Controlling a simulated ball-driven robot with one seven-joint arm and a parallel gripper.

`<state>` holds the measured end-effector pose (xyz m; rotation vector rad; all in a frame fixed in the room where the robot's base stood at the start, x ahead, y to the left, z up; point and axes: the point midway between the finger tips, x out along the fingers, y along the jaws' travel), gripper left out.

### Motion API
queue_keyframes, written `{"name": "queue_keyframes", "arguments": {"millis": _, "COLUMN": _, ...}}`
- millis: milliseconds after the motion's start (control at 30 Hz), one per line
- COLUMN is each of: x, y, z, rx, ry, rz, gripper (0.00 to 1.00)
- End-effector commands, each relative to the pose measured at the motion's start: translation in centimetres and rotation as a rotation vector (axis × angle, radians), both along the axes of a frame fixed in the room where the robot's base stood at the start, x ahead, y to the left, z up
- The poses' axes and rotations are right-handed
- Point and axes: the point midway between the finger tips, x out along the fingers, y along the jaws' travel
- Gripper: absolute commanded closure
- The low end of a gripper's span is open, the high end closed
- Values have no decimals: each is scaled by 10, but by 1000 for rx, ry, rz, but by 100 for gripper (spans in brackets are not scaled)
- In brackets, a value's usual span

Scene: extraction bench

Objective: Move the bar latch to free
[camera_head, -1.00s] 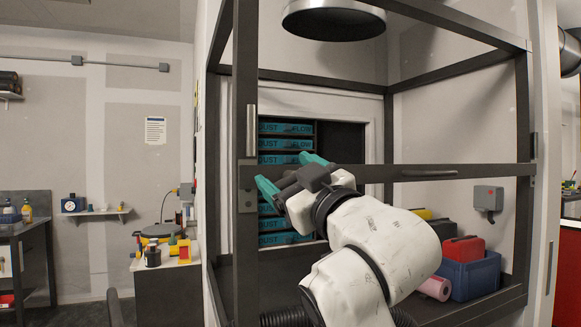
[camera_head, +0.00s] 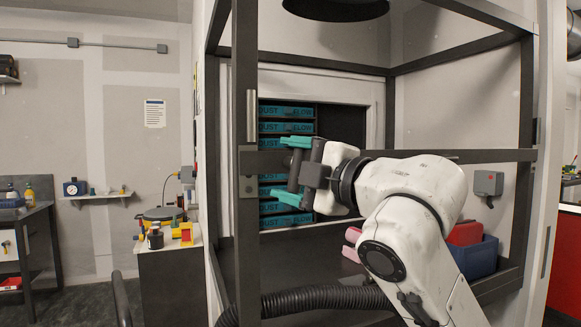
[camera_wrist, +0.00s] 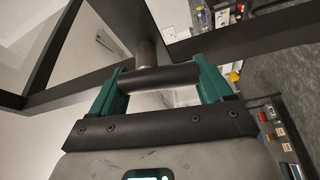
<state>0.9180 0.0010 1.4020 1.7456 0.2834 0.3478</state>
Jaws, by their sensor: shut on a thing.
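My gripper (camera_head: 291,170) has green fingers, one above the other in the head view, in front of the left part of the dark cross bar. It also shows in the wrist view (camera_wrist: 158,85). It is shut on a dark cylindrical grip, which I take as the bar latch (camera_wrist: 155,78), held lengthwise between the fingers. A grey-brown round stem (camera_wrist: 146,52) meets this grip in the wrist view, near a dark frame. In the head view the grip stands nearly upright, and its mounting is hidden.
A dark-framed enclosure (camera_head: 245,90) surrounds the work area, with teal-labelled filters (camera_head: 286,112) behind. A bracket (camera_head: 248,185) sits on its left post. A blue bin (camera_head: 475,258) stands inside at right. A dark hose (camera_head: 330,298) runs low in front.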

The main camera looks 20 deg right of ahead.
Motion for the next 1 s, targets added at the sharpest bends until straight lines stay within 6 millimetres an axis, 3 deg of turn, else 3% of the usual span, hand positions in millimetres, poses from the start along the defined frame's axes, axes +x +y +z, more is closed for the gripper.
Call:
{"name": "queue_keyframes", "arguments": {"millis": 400, "x": 1, "y": -1, "z": -3, "rx": -191, "ry": 4, "rz": 1, "gripper": 51}}
{"name": "queue_keyframes", "arguments": {"millis": 967, "x": 1, "y": -1, "z": -4, "rx": -218, "ry": 4, "rz": 2, "gripper": 51}}
{"name": "queue_keyframes", "arguments": {"millis": 1000, "x": 1, "y": -1, "z": -4, "rx": -218, "ry": 4, "rz": 2, "gripper": 18}}
